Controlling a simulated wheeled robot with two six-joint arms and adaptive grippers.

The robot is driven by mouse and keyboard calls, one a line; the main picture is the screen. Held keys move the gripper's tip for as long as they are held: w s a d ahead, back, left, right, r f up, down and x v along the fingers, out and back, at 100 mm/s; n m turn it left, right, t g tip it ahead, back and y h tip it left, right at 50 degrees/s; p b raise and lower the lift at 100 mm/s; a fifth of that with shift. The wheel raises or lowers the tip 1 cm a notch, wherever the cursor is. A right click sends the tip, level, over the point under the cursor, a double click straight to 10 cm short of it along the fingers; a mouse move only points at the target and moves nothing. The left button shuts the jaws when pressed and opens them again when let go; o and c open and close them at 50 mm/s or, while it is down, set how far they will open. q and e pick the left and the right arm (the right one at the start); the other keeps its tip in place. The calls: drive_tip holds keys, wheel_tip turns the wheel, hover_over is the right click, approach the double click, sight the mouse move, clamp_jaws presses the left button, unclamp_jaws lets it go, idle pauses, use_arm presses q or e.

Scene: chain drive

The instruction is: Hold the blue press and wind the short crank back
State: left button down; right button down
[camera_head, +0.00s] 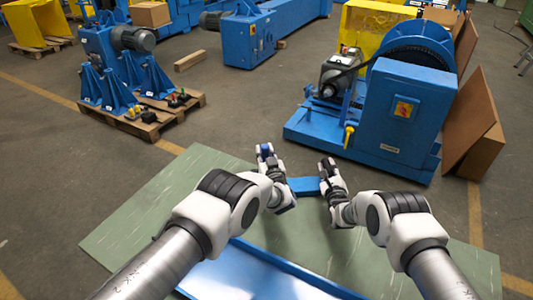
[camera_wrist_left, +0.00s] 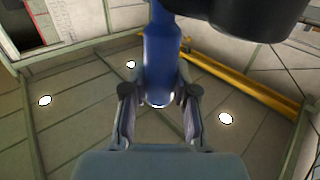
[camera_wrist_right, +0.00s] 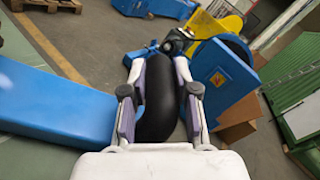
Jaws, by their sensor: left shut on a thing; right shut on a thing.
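In the head view, my left gripper (camera_head: 266,153) is at the left end of a short blue block (camera_head: 303,186) on the green surface. In the left wrist view its fingers close on a blue, bottle-shaped piece (camera_wrist_left: 160,55), which I take for the blue press. My right gripper (camera_head: 327,165) is at the block's right end. In the right wrist view its fingers close on a black rounded grip (camera_wrist_right: 156,95), apparently the short crank's handle. The block also shows left of that grip (camera_wrist_right: 55,105). The crank's arm and pivot are hidden.
A green table (camera_head: 130,215) lies beneath, with a blue-rimmed tray (camera_head: 240,275) in front. Beyond stand a blue machine (camera_head: 405,110) with a motor at right and a pallet (camera_head: 150,125) of blue parts at left. Open floor (camera_head: 240,105) lies between them.

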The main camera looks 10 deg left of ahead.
use_arm(q)
drive_tip(key=shift+w+a+r+n+y, duration=0.15)
drive_tip(key=shift+n+y, duration=0.25)
drive_tip(key=shift+y, duration=0.2)
drive_tip(key=shift+g, duration=0.3)
drive_tip(key=c, duration=0.9)
unclamp_jaws()
drive_tip(key=shift+h, duration=0.3)
